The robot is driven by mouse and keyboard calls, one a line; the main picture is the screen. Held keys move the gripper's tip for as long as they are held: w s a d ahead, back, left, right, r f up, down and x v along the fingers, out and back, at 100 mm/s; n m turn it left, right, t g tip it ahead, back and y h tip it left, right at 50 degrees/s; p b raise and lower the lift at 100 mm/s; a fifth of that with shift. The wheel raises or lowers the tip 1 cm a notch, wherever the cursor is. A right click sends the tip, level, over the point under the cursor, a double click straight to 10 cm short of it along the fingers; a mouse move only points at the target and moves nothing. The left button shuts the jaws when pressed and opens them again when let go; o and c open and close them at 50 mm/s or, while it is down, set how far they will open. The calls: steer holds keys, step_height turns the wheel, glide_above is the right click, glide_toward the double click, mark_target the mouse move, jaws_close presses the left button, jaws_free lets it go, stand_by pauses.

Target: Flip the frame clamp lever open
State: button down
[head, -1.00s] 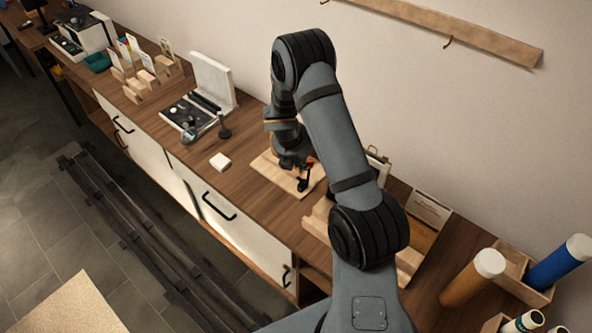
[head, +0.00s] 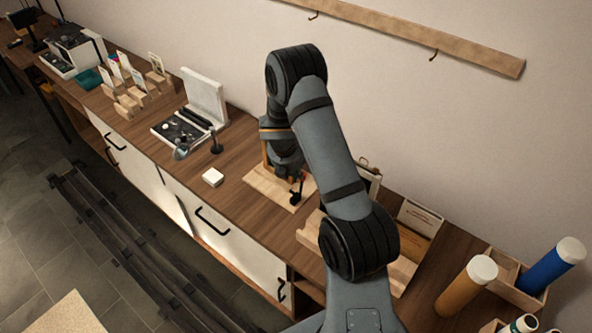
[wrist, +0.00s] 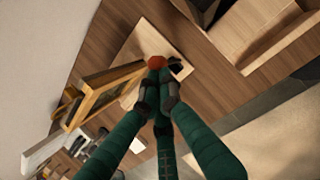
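A pale wooden board (head: 262,186) lies on the bench under my gripper; it also shows in the wrist view (wrist: 132,49). A small black lever-like part (head: 296,190) stands at the board's right side. In the wrist view, a red-orange knob (wrist: 157,62) shows just beyond my fingertips, with a black part (wrist: 176,66) beside it. A yellowish wooden frame (wrist: 100,88) stands left of the fingers. My gripper (wrist: 159,78) points down at the knob with its dark green fingers drawn together. Whether they touch the knob is unclear; the arm hides part of the clamp in the head view.
A small white block (head: 212,177) and a black stand (head: 216,145) are left of the board. A white-backed case (head: 205,95) stands farther left. Wooden trays (head: 402,272) are close on the right, with brown (head: 466,287) and blue (head: 552,266) cylinders beyond.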

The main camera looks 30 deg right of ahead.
step_height(320, 180, up, 10)
steer(key=p, duration=0.2)
steer(key=shift+w+d+f, duration=0.25)
steer(key=shift+d, duration=0.2)
steer(key=shift+d, duration=0.1)
steer(key=shift+f, duration=0.1)
steer(key=s+a+f+b, duration=0.3)
steer(key=a+f, duration=0.3)
steer(key=f, duration=0.5)
steer(key=shift+s+a+f+b, duration=0.2)
steer(key=shift+f+b, duration=0.05)
steer(key=shift+b, duration=0.15)
